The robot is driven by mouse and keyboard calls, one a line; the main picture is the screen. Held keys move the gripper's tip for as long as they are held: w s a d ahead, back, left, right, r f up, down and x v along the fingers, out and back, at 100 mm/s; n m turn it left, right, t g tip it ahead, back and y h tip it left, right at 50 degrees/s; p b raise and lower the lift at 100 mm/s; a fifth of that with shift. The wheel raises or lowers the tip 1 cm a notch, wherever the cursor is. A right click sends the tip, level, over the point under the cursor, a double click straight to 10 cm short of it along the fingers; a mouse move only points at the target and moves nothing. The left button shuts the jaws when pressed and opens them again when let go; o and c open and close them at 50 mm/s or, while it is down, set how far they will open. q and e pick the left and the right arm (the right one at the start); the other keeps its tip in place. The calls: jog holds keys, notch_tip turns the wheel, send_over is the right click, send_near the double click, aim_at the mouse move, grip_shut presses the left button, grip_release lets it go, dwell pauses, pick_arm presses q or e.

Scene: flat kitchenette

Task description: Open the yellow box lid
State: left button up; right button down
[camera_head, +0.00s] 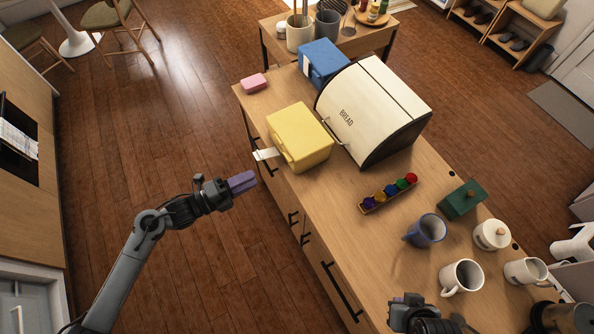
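The yellow box (300,138) stands on the wooden counter, left of the bread box. Its lid looks closed, and a pale flat tab (266,154) sticks out from its left side. My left gripper (250,182) has purple fingers that lie close together with nothing between them. It is over the floor, left of the counter edge and apart from the box, a little below the tab in the picture. Part of my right gripper's wrist (418,316) shows at the bottom edge over the counter's near end; its fingers cannot be made out.
A cream bread box (372,112) stands close to the right of the yellow box. A blue box (323,63) and a pink block (254,83) are behind it. A tray of coloured pieces (388,194), a green box (461,199) and several mugs occupy the nearer counter.

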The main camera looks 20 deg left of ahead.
pick_arm(q)
jog(key=w+a+x, duration=0.1)
jog(key=x, duration=1)
jog(key=shift+w+d+f+b, duration=0.15)
jog(key=shift+f+b, duration=0.1)
jog(key=shift+b, duration=0.05)
grip_shut()
dwell(1.3)
